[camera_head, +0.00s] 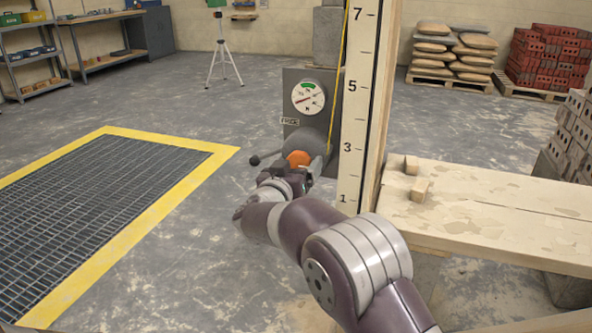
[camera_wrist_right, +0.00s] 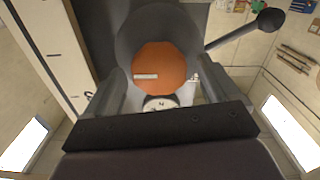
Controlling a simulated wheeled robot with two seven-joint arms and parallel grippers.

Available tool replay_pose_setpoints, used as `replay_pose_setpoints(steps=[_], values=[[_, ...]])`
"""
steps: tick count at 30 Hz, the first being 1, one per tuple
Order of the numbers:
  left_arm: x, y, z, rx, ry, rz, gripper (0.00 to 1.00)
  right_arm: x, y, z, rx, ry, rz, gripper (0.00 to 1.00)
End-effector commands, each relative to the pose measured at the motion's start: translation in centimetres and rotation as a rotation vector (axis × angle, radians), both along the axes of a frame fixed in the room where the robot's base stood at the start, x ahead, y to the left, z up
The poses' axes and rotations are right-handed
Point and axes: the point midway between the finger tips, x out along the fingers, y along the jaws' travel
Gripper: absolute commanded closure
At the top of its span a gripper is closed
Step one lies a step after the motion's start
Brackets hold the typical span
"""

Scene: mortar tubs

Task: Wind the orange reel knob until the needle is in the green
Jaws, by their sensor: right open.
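The orange reel knob (camera_head: 298,159) sits on the front of a grey round reel (camera_head: 308,143), below the dial. In the right wrist view the knob (camera_wrist_right: 160,70) is a round orange disc with a small pale bar mark. My right gripper (camera_head: 299,172) is open, its fingers (camera_wrist_right: 160,88) on either side of the knob; I cannot tell whether they touch it. The white dial (camera_head: 308,105) has a green band at its top, and its reddish needle slants across the face, away from the green. My left gripper is not in view.
A crank handle with a black ball (camera_head: 255,160) sticks out left of the reel. A numbered wooden post (camera_head: 356,120) stands close on the right, beside a plank bench (camera_head: 480,215) with small wood blocks. A yellow-edged floor grate (camera_head: 215,158) lies left.

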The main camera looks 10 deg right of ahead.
Motion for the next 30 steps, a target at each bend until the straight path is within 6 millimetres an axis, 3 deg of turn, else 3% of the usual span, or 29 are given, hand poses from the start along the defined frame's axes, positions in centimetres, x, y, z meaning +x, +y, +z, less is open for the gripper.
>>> replay_pose_setpoints(steps=[5, 10, 20, 30], values=[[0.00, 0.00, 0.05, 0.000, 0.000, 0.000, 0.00, 0.00, 0.01, 0.04, 0.000, 0.000, 0.000, 0.11], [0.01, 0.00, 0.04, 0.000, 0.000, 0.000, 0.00, -0.02, 0.02, 0.02, 0.001, -0.001, 0.000, 0.67], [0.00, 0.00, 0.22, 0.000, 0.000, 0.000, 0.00, -0.04, 0.01, 0.05, 0.027, -0.017, 0.000, 0.68], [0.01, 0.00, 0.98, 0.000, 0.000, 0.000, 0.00, -0.11, -0.05, 0.10, 0.211, -0.140, 0.001, 0.68]])
